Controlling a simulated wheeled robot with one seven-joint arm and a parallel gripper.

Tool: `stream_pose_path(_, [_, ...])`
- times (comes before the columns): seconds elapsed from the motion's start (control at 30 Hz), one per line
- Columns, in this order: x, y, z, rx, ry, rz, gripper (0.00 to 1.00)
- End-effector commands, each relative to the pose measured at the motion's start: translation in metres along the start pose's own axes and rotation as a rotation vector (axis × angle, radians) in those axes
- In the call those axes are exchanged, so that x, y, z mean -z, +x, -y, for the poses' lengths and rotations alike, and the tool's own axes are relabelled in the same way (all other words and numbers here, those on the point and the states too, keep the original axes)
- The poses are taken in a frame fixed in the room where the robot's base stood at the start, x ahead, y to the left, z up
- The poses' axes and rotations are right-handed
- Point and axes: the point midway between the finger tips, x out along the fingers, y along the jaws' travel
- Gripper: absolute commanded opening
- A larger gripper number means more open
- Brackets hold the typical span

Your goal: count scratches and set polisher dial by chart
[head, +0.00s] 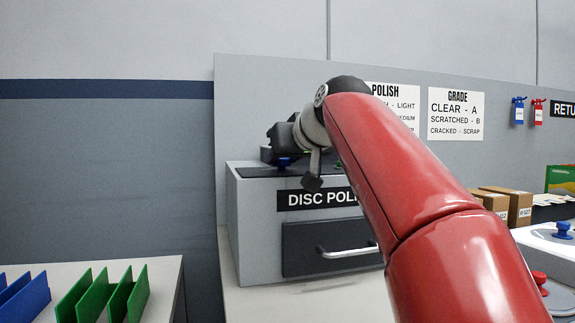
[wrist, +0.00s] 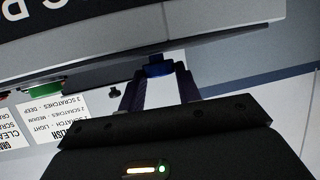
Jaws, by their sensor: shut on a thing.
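The disc polisher (head: 258,225) is a grey box with a "DISC POLI…" label, partly hidden by my red arm. A blue knob (head: 285,162) shows on its dark top, and it also shows in the wrist view (wrist: 157,67). My gripper (wrist: 158,78) is shut on the blue knob, one finger on each side. The polish chart (head: 395,108) is on the wall, partly covered by my arm. In the wrist view the chart (wrist: 62,118) is upside down and reads 1 scratch light, 2 scratches medium, 3 scratches deep. No disc or scratches can be made out.
The polisher's front has a drawer handle (head: 347,250). A grade chart (head: 456,115) hangs to the right. Green racks (head: 103,295) and a blue rack (head: 22,298) stand at lower left. Boxes (head: 508,204) and a red knob (head: 540,279) are at right.

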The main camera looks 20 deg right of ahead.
Motion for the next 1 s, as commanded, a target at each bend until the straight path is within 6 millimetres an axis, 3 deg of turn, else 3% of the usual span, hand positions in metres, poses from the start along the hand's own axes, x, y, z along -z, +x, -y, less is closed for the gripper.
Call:
stream_pose_path(0.6, [0.002,0.005,0.013,-0.529,0.218,0.006,0.1])
stream_pose_path(1.0, [0.003,0.007,0.016,-0.766,0.318,0.007,0.1])
